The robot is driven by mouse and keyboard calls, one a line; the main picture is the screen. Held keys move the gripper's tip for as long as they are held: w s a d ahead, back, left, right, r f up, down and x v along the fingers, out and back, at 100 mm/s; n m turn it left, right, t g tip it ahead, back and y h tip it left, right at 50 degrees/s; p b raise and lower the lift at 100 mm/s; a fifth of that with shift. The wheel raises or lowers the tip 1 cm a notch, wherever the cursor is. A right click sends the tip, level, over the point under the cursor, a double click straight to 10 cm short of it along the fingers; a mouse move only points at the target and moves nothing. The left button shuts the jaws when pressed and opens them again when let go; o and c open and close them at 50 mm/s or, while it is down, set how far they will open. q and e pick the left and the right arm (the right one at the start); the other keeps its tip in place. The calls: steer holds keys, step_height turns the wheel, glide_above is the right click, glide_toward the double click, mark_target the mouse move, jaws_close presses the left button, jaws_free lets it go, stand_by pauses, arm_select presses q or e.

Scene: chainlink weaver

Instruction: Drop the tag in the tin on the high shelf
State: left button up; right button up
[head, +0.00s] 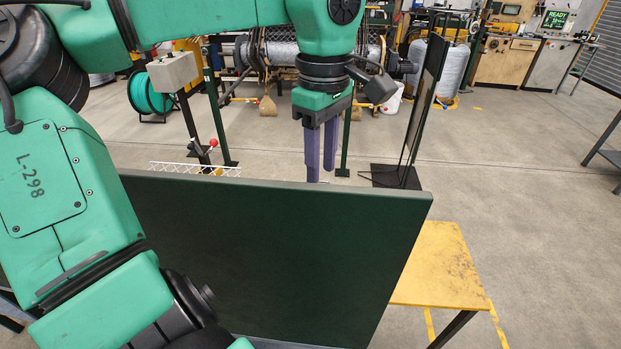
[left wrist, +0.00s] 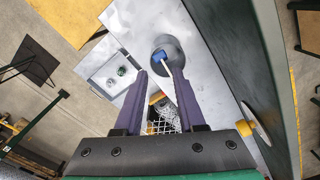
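My left gripper (head: 321,165) points down behind the upright dark green panel in the head view, its purple fingers apart. In the left wrist view the gripper (left wrist: 160,73) also shows open, with a gap between the fingertips. Beyond the fingertips, a dark grey round tin (left wrist: 170,43) stands on a pale grey surface. A small blue piece with a thin white stem (left wrist: 159,57) shows at the tin; I cannot tell whether it is the tag or whether it is inside. The panel hides the tin from the head view. My right gripper is in neither view.
The dark green panel (head: 270,255) rises in front of the gripper and runs along the right in the wrist view. A yellow table (head: 442,265) is at right. A pale tray (left wrist: 114,74) with small round items lies left of the tin.

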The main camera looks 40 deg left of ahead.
arm_select(q)
steer(key=shift+w+a+f, duration=0.1)
steer(key=shift+w, duration=0.05)
steer(key=shift+r, duration=0.2)
step_height(320, 180, up, 14)
steer(key=shift+r, duration=0.15)
stand_by(0.4)
